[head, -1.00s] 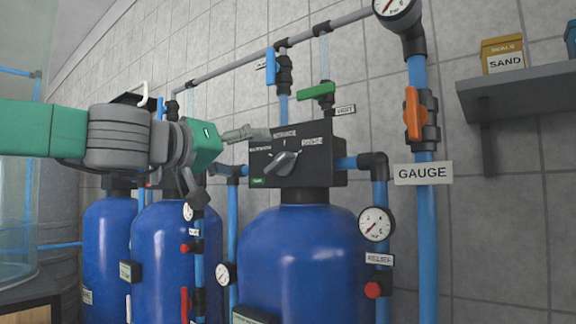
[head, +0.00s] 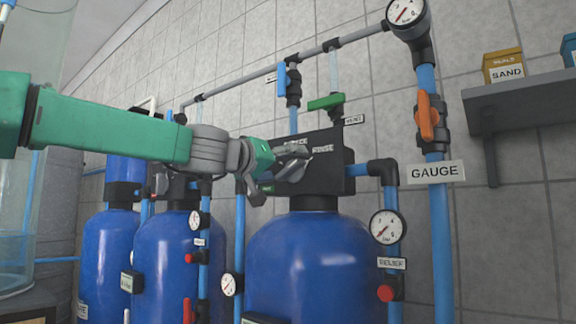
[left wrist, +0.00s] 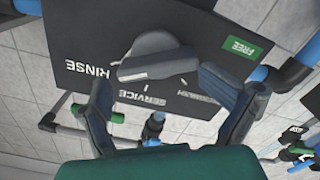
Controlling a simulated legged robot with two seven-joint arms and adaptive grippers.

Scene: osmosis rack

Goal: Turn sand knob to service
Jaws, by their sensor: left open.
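The grey knob (left wrist: 155,62) sits on the dark control box of the front blue tank. In the left wrist view its ridge runs roughly sideways, with one end towards the RINSE label (left wrist: 88,70). The SERVICE label (left wrist: 140,100) is below the knob, and a partly covered label is beside the right finger. My left gripper (left wrist: 165,100) is open, with one finger on each side of the knob; I cannot tell whether they touch it. In the head view my left gripper (head: 290,168) is in front of the box (head: 335,150) and hides most of the knob.
A green valve handle (head: 325,102) is above the box. A pipe with an orange valve (head: 427,117) and a GAUGE sign (head: 436,172) stands to the right. A shelf (head: 520,92) holds a SAND box (head: 503,67). More blue tanks (head: 168,250) stand at left.

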